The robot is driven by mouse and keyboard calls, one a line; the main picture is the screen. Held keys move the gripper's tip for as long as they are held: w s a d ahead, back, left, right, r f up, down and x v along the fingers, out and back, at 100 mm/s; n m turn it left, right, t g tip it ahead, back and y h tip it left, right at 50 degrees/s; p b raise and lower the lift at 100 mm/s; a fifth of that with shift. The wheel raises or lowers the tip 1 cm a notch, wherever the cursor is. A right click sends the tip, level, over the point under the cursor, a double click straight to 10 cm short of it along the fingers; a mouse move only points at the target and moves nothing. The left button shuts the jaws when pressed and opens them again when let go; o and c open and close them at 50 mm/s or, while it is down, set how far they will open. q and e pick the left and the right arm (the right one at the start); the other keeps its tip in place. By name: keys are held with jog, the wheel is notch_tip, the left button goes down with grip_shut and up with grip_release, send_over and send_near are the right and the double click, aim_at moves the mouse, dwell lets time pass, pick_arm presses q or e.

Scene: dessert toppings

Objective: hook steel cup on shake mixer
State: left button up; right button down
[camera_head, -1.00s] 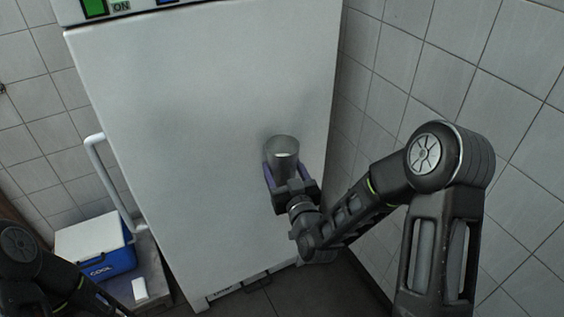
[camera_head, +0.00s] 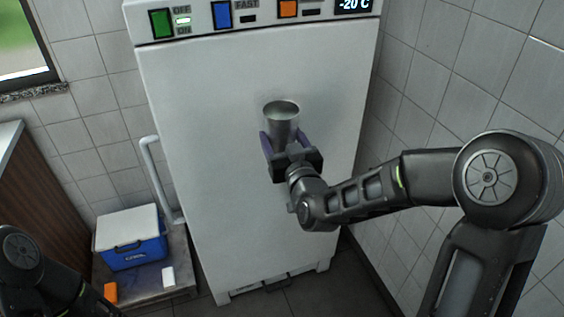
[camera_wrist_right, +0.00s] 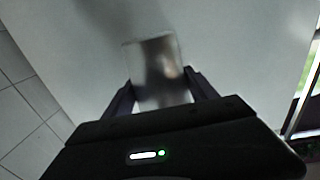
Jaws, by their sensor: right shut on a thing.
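The steel cup (camera_head: 281,114) is upright in front of the large white freezer, its open rim facing up. My right gripper (camera_head: 283,142) is shut on the cup, one purple finger on each side. In the right wrist view the cup (camera_wrist_right: 157,72) sits between the two fingers of the right gripper (camera_wrist_right: 160,97). My left arm shows at the lower left corner of the head view, but its gripper is out of view. No shake mixer is seen.
The white freezer (camera_head: 215,190) with coloured switches on top fills the middle. A blue and white cooler box (camera_head: 134,254) stands on a low platform (camera_head: 190,283) at the left, beside a small white item (camera_head: 168,276) and an orange item (camera_head: 110,292). A tiled wall is close on the right.

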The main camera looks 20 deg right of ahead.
notch_tip(320, 180, up, 44)
jog(key=s+a+n+y+p, duration=0.1)
jog(key=n+y+p, duration=0.1)
jog(key=p, duration=1.1)
jog(key=shift+s+a+y, duration=0.25)
jog(key=shift+s+y, duration=0.15)
jog(key=shift+y, duration=0.5)
jog(key=shift+w, duration=0.1)
jog(key=x, duration=0.5)
jog(key=d+f+p+x, duration=0.1)
jog(key=x, duration=0.4)
jog(key=d+f+x, duration=0.1)
jog(key=x, duration=0.3)
jog(key=shift+w+p, duration=0.4)
jog(key=shift+w, duration=0.25)
jog(key=shift+p+x, duration=0.45)
jog(key=shift+x, duration=0.75)
